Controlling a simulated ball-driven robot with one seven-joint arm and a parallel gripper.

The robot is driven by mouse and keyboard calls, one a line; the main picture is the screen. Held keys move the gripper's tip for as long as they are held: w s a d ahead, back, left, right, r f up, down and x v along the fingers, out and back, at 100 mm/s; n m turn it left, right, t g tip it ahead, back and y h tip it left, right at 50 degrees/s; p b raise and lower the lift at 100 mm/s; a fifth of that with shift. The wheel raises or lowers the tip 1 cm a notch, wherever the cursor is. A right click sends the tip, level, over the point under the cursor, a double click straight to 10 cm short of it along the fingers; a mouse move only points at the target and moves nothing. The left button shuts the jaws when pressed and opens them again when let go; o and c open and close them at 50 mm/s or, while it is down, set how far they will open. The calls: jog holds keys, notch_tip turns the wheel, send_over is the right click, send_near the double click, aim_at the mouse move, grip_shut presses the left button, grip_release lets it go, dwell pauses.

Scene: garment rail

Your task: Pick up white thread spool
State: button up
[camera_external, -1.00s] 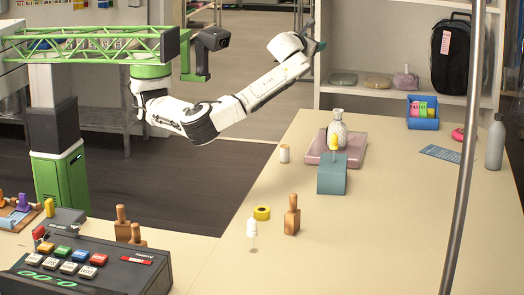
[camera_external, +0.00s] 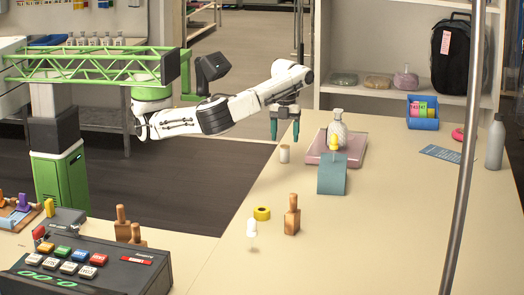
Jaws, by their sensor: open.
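A small white cylinder with a tan top, which looks like the white thread spool (camera_external: 284,154), stands upright near the left edge of the table (camera_external: 340,250), left of the pink tray. My gripper (camera_external: 285,130) points down above it, with its two dark teal fingers apart and nothing between them. In this view the fingertips look a little higher than the top of the spool, and I cannot tell the exact depth between them.
A pink tray (camera_external: 356,156) with a silver bottle (camera_external: 337,133) and a blue-green block (camera_external: 332,178) stand right of the spool. Yellow tape (camera_external: 262,213), a white-topped item (camera_external: 252,229) and a wooden stamp (camera_external: 292,216) stand nearer. A metal pole (camera_external: 462,190) rises at right.

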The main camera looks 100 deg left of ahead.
aim_at(285, 146)
jog(key=f, duration=0.2)
jog(key=f+b, duration=0.1)
jog(key=f, duration=0.4)
jog(key=shift+s+a+f+b, duration=0.1)
jog(key=shift+a+f+b, duration=0.15)
jog(key=shift+a+b, duration=0.1)
jog(key=shift+c, duration=0.4)
jog(key=c, duration=1)
jog(key=shift+r, duration=0.1)
